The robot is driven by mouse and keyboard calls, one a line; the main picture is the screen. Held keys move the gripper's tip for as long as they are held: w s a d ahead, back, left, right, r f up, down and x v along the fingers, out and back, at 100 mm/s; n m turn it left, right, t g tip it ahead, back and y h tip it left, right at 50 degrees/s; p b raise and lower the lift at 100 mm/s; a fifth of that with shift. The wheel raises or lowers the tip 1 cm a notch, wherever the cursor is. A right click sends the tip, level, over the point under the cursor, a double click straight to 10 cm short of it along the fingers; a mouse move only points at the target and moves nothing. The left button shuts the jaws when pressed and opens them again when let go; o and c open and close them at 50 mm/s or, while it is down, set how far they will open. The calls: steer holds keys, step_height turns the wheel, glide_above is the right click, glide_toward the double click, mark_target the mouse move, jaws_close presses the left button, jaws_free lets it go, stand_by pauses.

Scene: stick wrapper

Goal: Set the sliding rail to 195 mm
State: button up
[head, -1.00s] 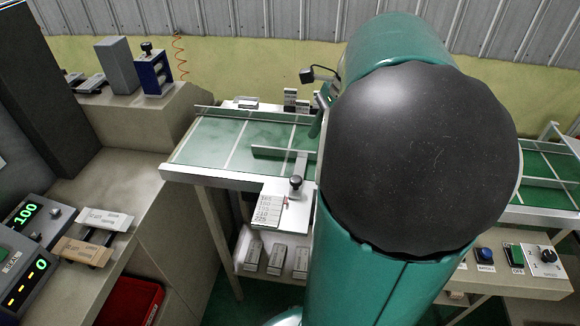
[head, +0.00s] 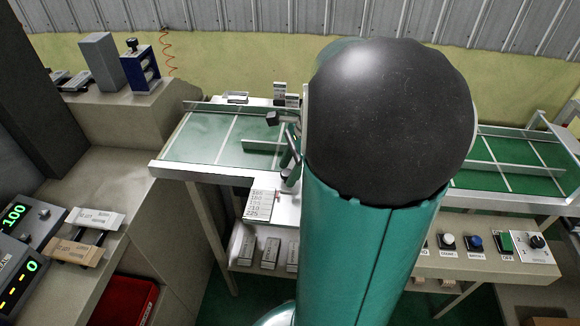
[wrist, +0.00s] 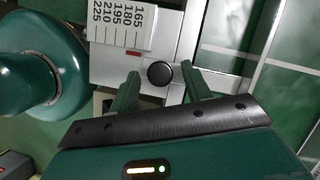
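The sliding rail (head: 262,147) is a pale bar across the green conveyor bed. Its black round clamp knob (wrist: 160,74) sits on a light metal slide arm. My gripper (wrist: 162,78) is open, with one green finger on each side of the knob; I cannot tell whether either finger touches it. In the head view my gripper (head: 291,160) is at the slide, and the knob is hard to make out. The white scale card (wrist: 124,27), marked 165, 180, 195, 210 and 225, lies beside the slide; it also shows in the head view (head: 260,205). The current reading is unclear.
My arm hides the middle of the conveyor. A control panel with buttons (head: 475,243) is at the right. Grey blocks (head: 270,252) sit on the shelf below. Displays reading 100 (head: 14,215) and 0 are at the left, above a red bin (head: 122,300).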

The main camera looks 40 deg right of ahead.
mark_target(288, 190)
jaws_close()
steer(key=shift+s+a, duration=0.95)
steer(key=shift+a, duration=0.3)
steer(key=shift+o, duration=0.7)
jaws_free()
steer(key=v, duration=1.4)
steer(key=shift+w+a, duration=0.1)
steer(key=shift+w, duration=0.05)
